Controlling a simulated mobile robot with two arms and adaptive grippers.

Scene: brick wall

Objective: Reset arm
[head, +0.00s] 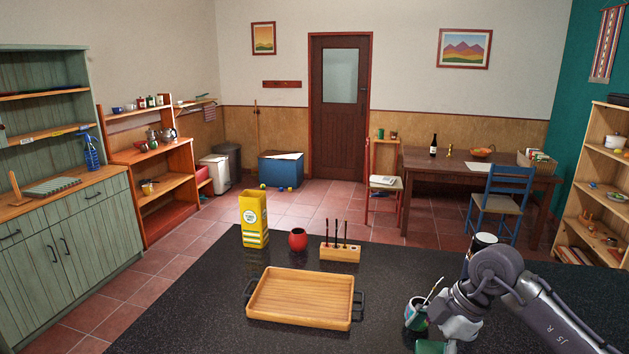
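My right arm (495,275) comes in from the right over the dark countertop (200,310). Its wrist and gripper end (460,322) point downward near the counter's front right. The fingertips are hidden or cut off, so I cannot tell whether they are open or hold anything. A green and white cup (415,314) with a thin stick in it stands just left of the gripper end. A green item (430,347) shows partly at the bottom edge. My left gripper is not in view.
On the counter are a wooden tray (300,296) with black handles, a yellow carton (254,219), a red round vase (298,239) and a wooden block with dark sticks (340,252). A dark jar with a white top (484,239) stands behind my arm. The counter's left part is clear.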

